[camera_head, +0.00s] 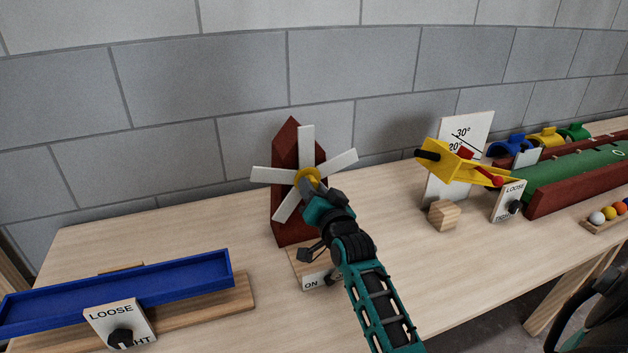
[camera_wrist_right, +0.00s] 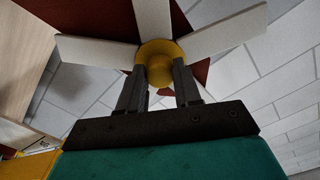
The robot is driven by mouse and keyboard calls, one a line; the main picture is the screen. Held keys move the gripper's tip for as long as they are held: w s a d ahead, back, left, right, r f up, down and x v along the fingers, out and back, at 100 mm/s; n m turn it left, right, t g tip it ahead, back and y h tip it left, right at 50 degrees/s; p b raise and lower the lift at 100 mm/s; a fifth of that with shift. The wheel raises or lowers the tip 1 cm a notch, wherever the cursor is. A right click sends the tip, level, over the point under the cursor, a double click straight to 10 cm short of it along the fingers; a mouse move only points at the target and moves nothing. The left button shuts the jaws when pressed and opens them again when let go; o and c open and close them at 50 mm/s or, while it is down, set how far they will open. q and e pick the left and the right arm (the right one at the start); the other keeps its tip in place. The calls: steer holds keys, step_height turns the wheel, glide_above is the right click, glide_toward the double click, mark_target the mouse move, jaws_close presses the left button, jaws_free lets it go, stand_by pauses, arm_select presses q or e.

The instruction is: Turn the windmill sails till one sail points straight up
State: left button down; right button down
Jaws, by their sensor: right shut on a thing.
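The windmill has a dark red tower (camera_head: 286,222) standing on the bench, with white sails around a yellow hub. In the head view one sail (camera_head: 306,146) points up, nearly in line with vertical; whether exactly is hard to tell. Others point right (camera_head: 338,161), left (camera_head: 270,174) and lower left (camera_head: 288,206); my arm covers the lower right. My right gripper (camera_head: 312,186) is at the front of the hub. In the wrist view its fingers (camera_wrist_right: 160,88) are shut on the yellow hub (camera_wrist_right: 160,66). My left gripper is not in view.
A base with an ON label (camera_head: 312,283) is below the windmill. A blue trough (camera_head: 120,291) with a LOOSE dial lies left. A yellow tilting device (camera_head: 458,166), a wooden cube (camera_head: 444,215) and a green lane (camera_head: 575,175) are right. The wall is close behind.

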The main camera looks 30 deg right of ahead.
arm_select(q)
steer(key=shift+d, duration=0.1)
arm_select(e)
steer(key=c, duration=0.8)
jaws_free()
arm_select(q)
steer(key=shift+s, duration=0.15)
arm_select(e)
steer(key=shift+s, duration=0.1)
